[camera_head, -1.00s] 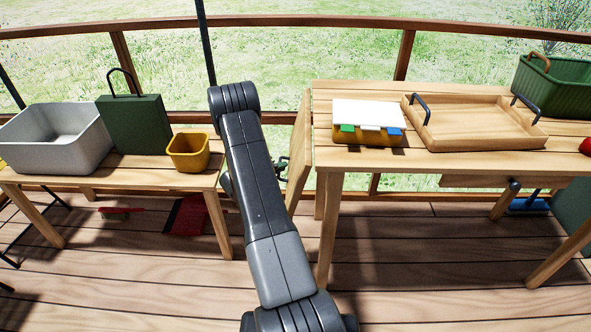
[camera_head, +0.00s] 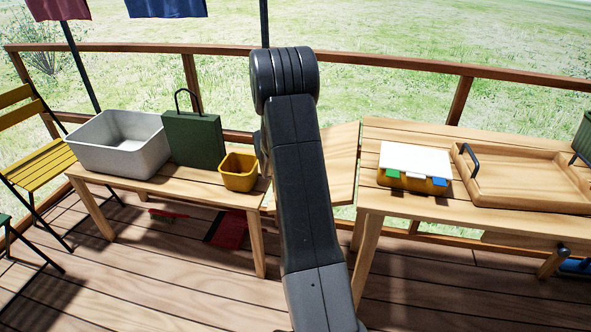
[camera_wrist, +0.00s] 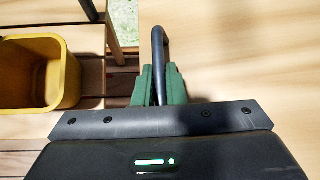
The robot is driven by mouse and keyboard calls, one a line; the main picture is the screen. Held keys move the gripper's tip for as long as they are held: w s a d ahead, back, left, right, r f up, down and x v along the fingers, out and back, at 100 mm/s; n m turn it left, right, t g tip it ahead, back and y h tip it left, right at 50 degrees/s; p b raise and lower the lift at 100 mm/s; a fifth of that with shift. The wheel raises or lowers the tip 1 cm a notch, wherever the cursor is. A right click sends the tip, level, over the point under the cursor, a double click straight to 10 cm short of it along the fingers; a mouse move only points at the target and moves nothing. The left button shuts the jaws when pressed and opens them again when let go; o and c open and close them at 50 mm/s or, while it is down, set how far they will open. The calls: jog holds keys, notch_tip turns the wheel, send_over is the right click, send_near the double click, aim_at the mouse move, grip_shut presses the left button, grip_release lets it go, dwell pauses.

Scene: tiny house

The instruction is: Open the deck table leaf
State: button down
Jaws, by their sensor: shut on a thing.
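The wooden deck table (camera_head: 405,213) stands at the right in the head view. Its leaf (camera_head: 341,158) shows at the table's left edge, raised to a slope and partly hidden behind my arm. In the wrist view the pale leaf surface (camera_wrist: 245,60) fills the right side. A dark bar handle (camera_wrist: 159,50) stands out from the leaf. My gripper (camera_wrist: 159,88), with green fingers, is shut on this handle. In the head view my arm hides the gripper and handle.
A low wooden bench (camera_head: 150,183) stands left of the leaf, holding a grey bin (camera_head: 117,145), a green box (camera_head: 194,140) and a yellow pot (camera_head: 239,171) close to the leaf. A caddy (camera_head: 414,165) and a wooden tray (camera_head: 520,183) sit on the table.

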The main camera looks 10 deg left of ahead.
notch_tip(320, 180, up, 8)
jog(key=y+p, duration=0.1)
jog(key=m+y+p, duration=0.1)
jog(key=shift+a+f+y, duration=0.1)
jog(key=shift+f+y, duration=0.15)
jog(key=shift+y, duration=0.05)
jog(key=shift+d+r+p, duration=0.25)
jog(key=shift+r+p, duration=0.15)
jog(key=shift+r, duration=0.45)
jog(key=shift+w+r, duration=0.1)
jog(key=c, duration=1.8)
grip_release()
jog(key=shift+o, duration=0.2)
jog(key=p+v, duration=0.3)
jog(key=v, duration=1.1)
